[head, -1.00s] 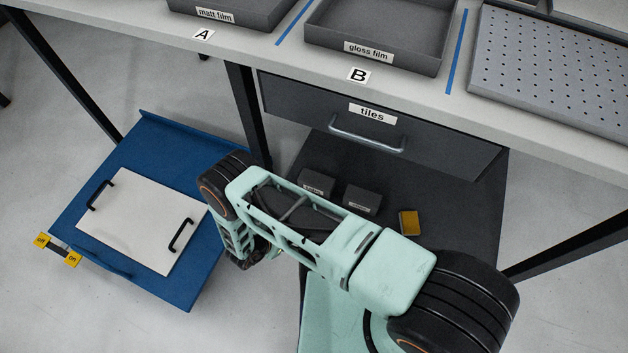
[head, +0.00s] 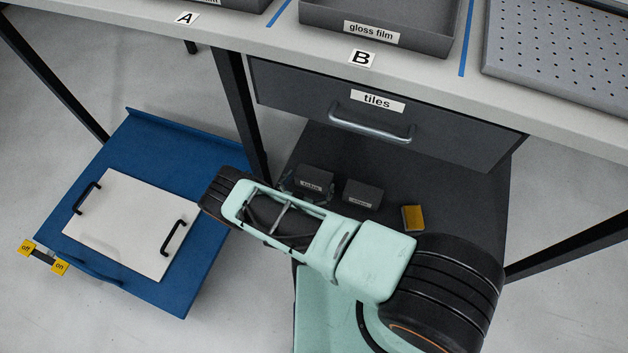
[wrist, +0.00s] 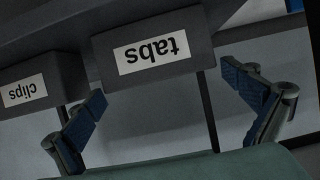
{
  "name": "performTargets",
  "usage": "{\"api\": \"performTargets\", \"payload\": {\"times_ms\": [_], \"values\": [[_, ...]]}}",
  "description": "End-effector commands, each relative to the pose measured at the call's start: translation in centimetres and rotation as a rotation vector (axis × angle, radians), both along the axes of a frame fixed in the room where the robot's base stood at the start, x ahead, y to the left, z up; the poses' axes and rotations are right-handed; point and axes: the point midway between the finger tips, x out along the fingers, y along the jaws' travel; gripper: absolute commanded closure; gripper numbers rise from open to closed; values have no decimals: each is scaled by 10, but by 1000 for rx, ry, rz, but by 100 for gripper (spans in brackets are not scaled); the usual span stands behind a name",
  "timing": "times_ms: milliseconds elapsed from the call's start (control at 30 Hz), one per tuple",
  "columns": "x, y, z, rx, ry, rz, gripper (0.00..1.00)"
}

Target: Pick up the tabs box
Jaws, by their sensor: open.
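The tabs box (wrist: 146,76) is dark grey with a white label. In the wrist view it is upside down, ahead of and between the two spread fingers. My gripper (wrist: 168,108) is open and empty, and no finger visibly touches the box. In the head view the tabs box (head: 315,178) is the left of two dark boxes on the low dark shelf under the drawer. My arm hides most of the gripper there.
The clips box (wrist: 24,88) stands close beside the tabs box. The tiles drawer (head: 385,113) overhangs the shelf. A table leg (head: 240,110) stands left of the shelf.

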Motion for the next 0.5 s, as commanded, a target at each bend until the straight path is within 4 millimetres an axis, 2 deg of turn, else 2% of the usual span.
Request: {"api": "performTargets", "payload": {"times_ms": [33,200,467,500], "values": [[7,-4,-8,0,-1,0,0],[24,-10,-14,0,1,-1,0],[27,-10,-13,0,1,0,0],[27,-10,-13,0,1,0,3]]}}
